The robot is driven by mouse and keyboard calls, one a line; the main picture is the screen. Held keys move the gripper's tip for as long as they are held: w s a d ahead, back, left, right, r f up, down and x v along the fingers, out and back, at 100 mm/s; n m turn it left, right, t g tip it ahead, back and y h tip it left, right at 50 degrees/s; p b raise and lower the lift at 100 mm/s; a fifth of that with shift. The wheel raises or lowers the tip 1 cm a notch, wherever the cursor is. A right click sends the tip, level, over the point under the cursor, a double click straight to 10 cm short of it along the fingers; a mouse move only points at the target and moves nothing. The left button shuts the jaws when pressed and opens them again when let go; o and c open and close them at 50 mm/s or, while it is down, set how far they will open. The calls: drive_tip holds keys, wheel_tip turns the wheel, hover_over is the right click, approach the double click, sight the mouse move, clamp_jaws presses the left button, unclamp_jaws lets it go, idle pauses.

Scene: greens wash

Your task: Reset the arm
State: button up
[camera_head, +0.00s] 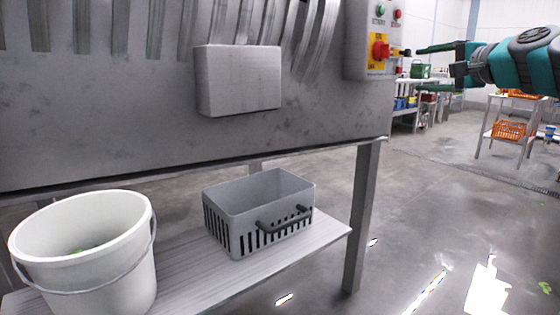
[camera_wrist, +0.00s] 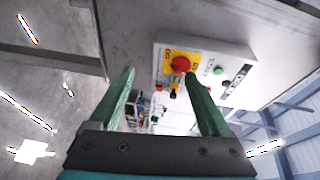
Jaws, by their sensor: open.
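My gripper (camera_head: 430,60) is at the upper right of the head view, held level with its fingers pointing left toward the control box (camera_head: 372,40). The box is grey, with a red knob on a yellow plate and small green and red buttons. In the wrist view my gripper (camera_wrist: 165,95) shows two green fingers spread apart with nothing between them. The control box (camera_wrist: 228,60) lies beyond the fingertips there, and its red knob (camera_wrist: 180,64) shows between the fingers. I cannot tell the exact gap between fingertips and box.
A white bucket (camera_head: 130,255) and a grey slotted basket (camera_head: 240,240) stand on a low shelf (camera_head: 195,270) under the steel machine (camera_head: 130,120). A white rack (camera_head: 487,130) with orange crates stands at the far right. The floor at right is mostly clear.

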drive_tip(key=s+a+f+n+g, duration=0.45)
drive_tip(key=s+a+f, duration=0.25)
drive_tip(key=a+f, duration=0.4)
drive_tip(key=s+a+f+n+g, duration=0.3)
drive_tip(key=s+a+f+g, duration=0.25)
drive_tip(key=a+f, duration=0.65)
drive_tip(key=s+d+f+n+g+h, duration=0.2)
drive_tip(key=s+d+f+n+g, duration=0.1)
drive_tip(key=s+f, duration=0.9)
drive_tip(key=s+d+f+n+g+h, duration=0.3)
drive_tip(key=s+f, duration=1)
drive_tip(key=s, duration=0.7)
drive_tip(key=shift+g+h, duration=0.3)
drive_tip(key=shift+g, duration=0.4)
drive_tip(key=shift+d, duration=0.1)
